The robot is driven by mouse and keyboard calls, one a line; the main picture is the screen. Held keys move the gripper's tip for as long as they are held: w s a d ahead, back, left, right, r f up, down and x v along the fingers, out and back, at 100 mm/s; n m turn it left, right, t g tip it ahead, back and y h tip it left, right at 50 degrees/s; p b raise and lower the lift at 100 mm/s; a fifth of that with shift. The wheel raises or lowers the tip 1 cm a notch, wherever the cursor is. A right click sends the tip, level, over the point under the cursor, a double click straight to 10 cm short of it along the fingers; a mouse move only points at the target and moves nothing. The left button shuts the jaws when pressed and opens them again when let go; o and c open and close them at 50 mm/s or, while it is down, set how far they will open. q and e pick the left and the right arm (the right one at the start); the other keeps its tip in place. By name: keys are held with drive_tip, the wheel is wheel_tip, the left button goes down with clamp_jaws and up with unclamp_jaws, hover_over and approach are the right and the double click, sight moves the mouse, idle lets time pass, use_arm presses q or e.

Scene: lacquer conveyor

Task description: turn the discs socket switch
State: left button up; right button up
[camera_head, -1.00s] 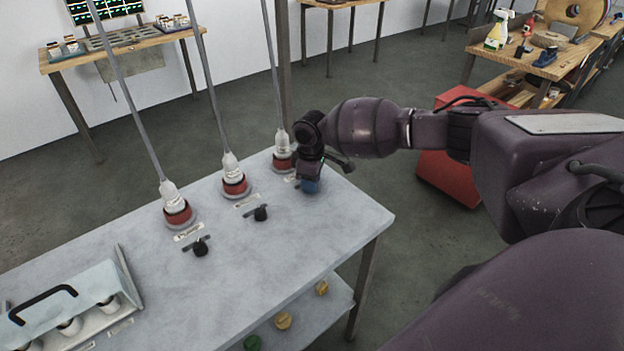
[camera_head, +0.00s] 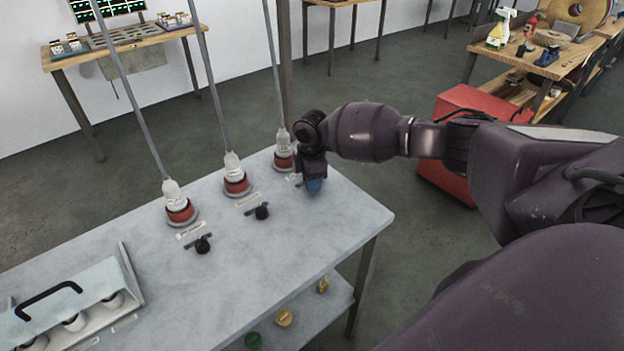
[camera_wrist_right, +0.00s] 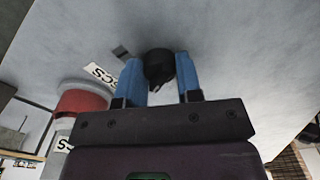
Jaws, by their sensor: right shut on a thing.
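In the right wrist view, a round black switch knob (camera_wrist_right: 159,68) stands on the grey table top between the two blue fingers of my right gripper (camera_wrist_right: 160,78). The fingers are shut on it from both sides. A label reading "SCS" (camera_wrist_right: 104,75) lies beside it, partly cut off, next to a red socket (camera_wrist_right: 80,101). In the head view, my right gripper (camera_head: 314,184) points down at the right end of the table and hides this knob. The rightmost red socket (camera_head: 283,163), with a white plug in it, is just left of the gripper. My left gripper is not in view.
Two more red sockets (camera_head: 236,185) (camera_head: 180,211) with plugs and cables stand along the table (camera_head: 290,235). Their black knobs (camera_head: 262,212) (camera_head: 203,245) are in front. A handled case (camera_head: 75,305) sits at the left. The table's front right is clear.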

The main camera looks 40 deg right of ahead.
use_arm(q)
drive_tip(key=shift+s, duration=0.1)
use_arm(e)
drive_tip(key=o, duration=0.9)
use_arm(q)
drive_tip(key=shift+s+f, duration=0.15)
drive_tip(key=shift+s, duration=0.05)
use_arm(e)
drive_tip(key=shift+o, duration=0.2)
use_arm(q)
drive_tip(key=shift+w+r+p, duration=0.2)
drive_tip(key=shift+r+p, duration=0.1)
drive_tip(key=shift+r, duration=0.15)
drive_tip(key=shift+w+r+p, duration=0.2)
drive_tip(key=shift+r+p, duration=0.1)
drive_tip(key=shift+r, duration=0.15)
use_arm(e)
wheel_tip(320, 180, up, 11)
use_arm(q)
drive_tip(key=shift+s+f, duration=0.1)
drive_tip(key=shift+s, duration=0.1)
use_arm(e)
drive_tip(key=shift+f, duration=0.15)
